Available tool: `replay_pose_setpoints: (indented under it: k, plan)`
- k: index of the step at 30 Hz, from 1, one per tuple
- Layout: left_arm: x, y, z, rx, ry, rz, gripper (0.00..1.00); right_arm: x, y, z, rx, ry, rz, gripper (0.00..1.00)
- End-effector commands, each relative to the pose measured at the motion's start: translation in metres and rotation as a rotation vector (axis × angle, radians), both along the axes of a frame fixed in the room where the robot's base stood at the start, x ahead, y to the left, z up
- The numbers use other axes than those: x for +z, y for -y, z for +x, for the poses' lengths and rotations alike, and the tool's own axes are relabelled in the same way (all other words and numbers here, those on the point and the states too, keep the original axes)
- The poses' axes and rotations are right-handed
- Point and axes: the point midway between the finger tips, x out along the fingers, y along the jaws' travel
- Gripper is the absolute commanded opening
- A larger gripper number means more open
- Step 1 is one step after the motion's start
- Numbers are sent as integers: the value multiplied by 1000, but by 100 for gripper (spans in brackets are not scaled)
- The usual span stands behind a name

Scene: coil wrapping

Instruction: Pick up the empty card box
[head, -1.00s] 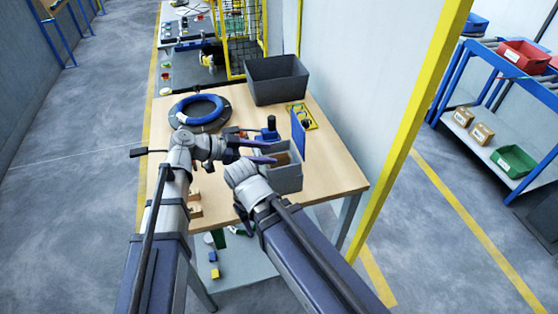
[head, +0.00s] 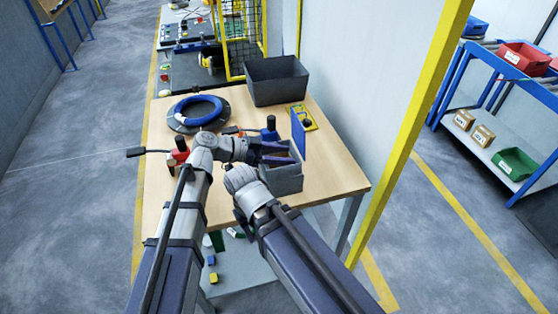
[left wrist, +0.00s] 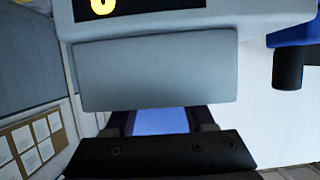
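I cannot make out the empty card box for sure in either current view. A grey bin (head: 287,181) stands at the right front of the wooden table, with its inside mostly covered by my left gripper. My left gripper (head: 282,153) is over this bin, its two dark fingers apart. In the left wrist view the fingers (left wrist: 162,122) also stand apart, with blue between them and a plain grey block (left wrist: 155,68) beyond. I see nothing held. The right arm is folded near the table's front; its fingers are not clear.
A blue ring (head: 196,110) lies on a dark disc at the table's left. A large dark bin (head: 276,80) stands at the back. A blue panel (head: 298,134) rises beside the grey bin. A yellow post (head: 415,115) stands to the right.

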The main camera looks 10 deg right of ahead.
Motion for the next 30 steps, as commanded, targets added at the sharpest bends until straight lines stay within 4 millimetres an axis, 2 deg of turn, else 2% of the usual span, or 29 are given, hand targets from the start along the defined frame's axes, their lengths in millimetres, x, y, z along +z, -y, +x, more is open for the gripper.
replay_pose_setpoints:
  k: [1,14,30]
  plan:
    - [0,0,0,0,0,0,47,0,0,0,0,0,0,50]
    - [0,0,0,0,0,0,0,0,0,0,0,0,0,50]
    - [2,0,0,0,0,0,0,2,0,0,0,0,0,50]
